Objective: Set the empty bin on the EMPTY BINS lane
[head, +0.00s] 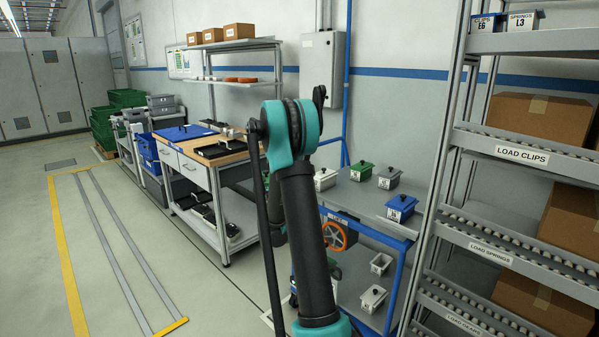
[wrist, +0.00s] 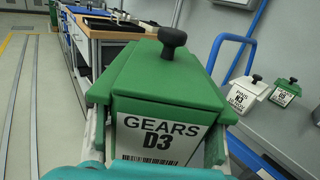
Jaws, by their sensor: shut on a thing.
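A green lidded bin (wrist: 165,85) labelled GEARS D3, with a black knob on its lid, fills the middle of the wrist view. My gripper (wrist: 158,150) is shut on it, with pale fingers at its left and right sides. The lid is on, so its inside is hidden. In the head view my arm blocks most of the gripper and bin; small green patches show beside the arm, but I cannot tell what they belong to. I see no EMPTY BINS label; the lane signs on the roller rack (head: 515,154) that I can read say LOAD CLIPS and LOAD SPRINGS.
A blue-framed cart (head: 360,222) carries several lidded bins, including a blue bin (head: 401,207) and a green bin (head: 362,170). Small bins (head: 380,263) stand on its lower shelf. A workbench (head: 205,160) stands behind, left of my arm. The floor (head: 200,285) at left is clear.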

